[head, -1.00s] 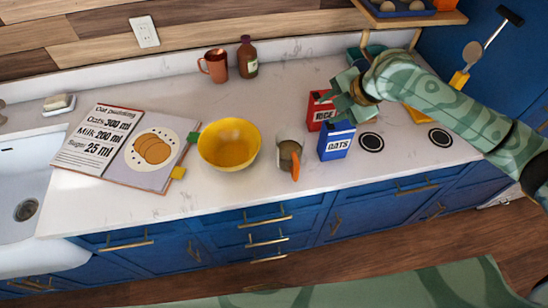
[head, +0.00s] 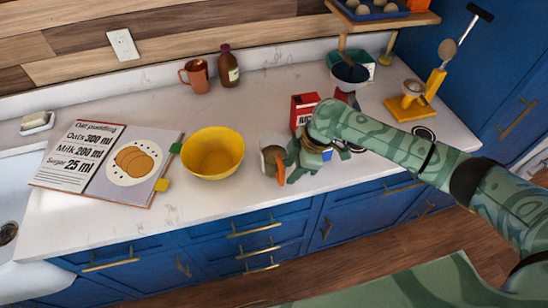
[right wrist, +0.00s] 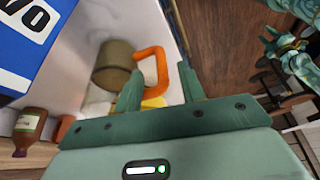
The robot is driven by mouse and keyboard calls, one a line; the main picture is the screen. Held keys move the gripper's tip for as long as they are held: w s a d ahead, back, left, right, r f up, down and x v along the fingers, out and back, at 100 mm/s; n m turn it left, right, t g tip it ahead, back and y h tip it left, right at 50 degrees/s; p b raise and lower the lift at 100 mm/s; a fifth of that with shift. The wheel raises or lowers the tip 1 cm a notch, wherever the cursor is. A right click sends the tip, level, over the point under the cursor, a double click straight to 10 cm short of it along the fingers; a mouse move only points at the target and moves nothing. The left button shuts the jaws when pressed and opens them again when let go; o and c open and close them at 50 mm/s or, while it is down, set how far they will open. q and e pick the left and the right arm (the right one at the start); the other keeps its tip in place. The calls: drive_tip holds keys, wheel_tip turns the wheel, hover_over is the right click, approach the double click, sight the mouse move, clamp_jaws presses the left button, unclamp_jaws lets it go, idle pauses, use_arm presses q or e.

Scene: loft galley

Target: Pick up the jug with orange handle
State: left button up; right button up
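The jug (head: 268,157) is grey-brown with an orange handle (head: 281,167). It stands upright on the white counter, right of the yellow bowl. My right gripper (head: 291,162) is just right of it, at the handle side. In the right wrist view, the jug (right wrist: 113,65) lies beyond the left finger. Its orange handle (right wrist: 158,66) shows just beyond and between the two parted fingers of my gripper (right wrist: 160,75), which hold nothing. Whether they touch the handle is unclear. My left gripper is outside the head view; green parts of mine at the wrist view's upper right are unclear.
The yellow bowl (head: 212,152) stands left of the jug. The red box (head: 303,108) is behind my right gripper, and the blue box (right wrist: 32,42) is close by it. An open recipe book (head: 108,160) lies at left. A copper mug (head: 196,76) and brown bottle (head: 228,68) stand behind.

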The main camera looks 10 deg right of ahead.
sight(284, 177)
drive_tip(key=b+x, duration=0.1)
drive_tip(key=x, duration=0.4)
drive_tip(key=shift+a, duration=0.15)
clamp_jaws()
drive_tip(key=shift+r, duration=0.1)
drive_tip(key=shift+r, duration=0.2)
wheel_tip(284, 177, up, 2)
drive_tip(key=shift+r+p, duration=0.15)
drive_tip(key=shift+p, duration=0.25)
drive_tip(key=s+a+r+p, duration=0.3)
drive_tip(key=s+a+r, duration=0.3)
drive_tip(key=s+r, duration=0.4)
drive_tip(key=s, duration=0.2)
drive_tip(key=shift+s+p, duration=0.3)
drive_tip(key=shift+s, duration=0.1)
